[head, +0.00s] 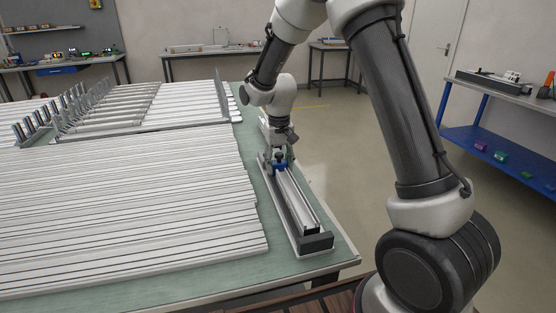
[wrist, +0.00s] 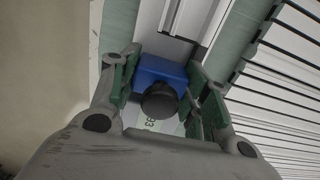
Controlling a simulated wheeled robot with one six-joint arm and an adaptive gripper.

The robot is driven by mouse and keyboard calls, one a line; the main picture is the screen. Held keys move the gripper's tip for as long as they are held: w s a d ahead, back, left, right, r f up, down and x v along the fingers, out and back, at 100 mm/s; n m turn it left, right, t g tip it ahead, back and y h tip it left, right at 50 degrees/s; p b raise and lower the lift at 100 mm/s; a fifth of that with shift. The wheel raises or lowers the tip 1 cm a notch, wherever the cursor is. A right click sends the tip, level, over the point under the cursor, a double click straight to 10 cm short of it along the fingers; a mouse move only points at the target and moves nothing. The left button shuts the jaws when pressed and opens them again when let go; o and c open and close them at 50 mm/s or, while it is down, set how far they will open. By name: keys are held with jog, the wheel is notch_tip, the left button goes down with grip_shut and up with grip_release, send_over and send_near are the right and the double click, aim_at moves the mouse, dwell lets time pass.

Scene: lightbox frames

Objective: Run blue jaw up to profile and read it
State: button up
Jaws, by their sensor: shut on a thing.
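The blue jaw (head: 280,167) sits at the far end of a long measuring fixture (head: 316,242) at the table's right edge. In the wrist view the blue jaw (wrist: 160,72) carries a black knob (wrist: 160,101). My gripper (head: 278,157) is shut on the jaw, its fingers on both sides in the wrist view (wrist: 162,88). A pale profile (head: 292,194) lies along the fixture; its end (wrist: 184,22) is ahead of the jaw, with a narrow grey strip seemingly between them. A pale scale with dark digits (wrist: 150,123) shows partly below the knob, too small to read surely.
Many pale profiles (head: 120,205) cover the green table (head: 180,278) left of the fixture. A rack with upright dividers (head: 140,105) stands behind them. A bench with a blue shelf (head: 510,150) is at the right. Floor is clear right of the table.

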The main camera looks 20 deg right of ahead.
jog(key=shift+s, duration=0.55)
jog(key=shift+s+f, duration=0.15)
jog(key=shift+s, duration=0.5)
dwell(1.9)
dwell(0.8)
jog(key=o, duration=1.2)
jog(key=shift+w, duration=0.1)
